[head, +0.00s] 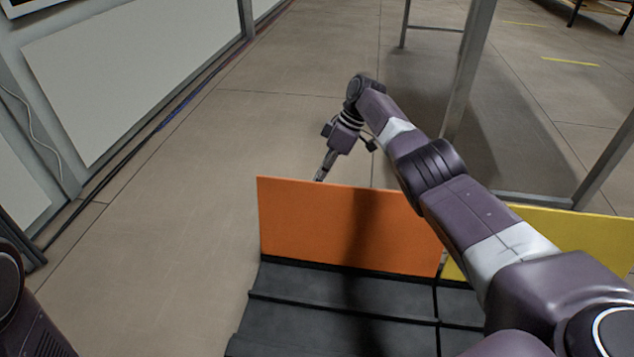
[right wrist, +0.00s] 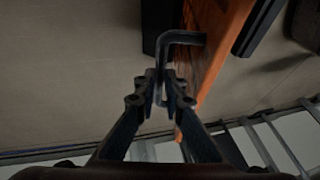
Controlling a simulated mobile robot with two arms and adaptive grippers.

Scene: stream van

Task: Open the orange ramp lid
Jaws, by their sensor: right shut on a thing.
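The orange ramp lid (head: 300,222) stands up steeply at the far edge of a dark ramp in the head view. My right gripper (head: 320,177) is at the far side of the lid, near its top edge, and the lid partly hides its fingertips. In the right wrist view the orange lid (right wrist: 216,45) is at the upper right, with a dark bent handle (right wrist: 184,37) on its face. My right gripper (right wrist: 167,90) is shut on that handle. My left gripper is not in view.
The dark ribbed ramp (head: 315,310) lies in front of the lid. A yellow panel (head: 580,235) stands to its right, partly behind my right arm. A metal frame post (head: 466,75) rises beyond the arm. The floor left of the lid is clear up to the wall panels (head: 130,70).

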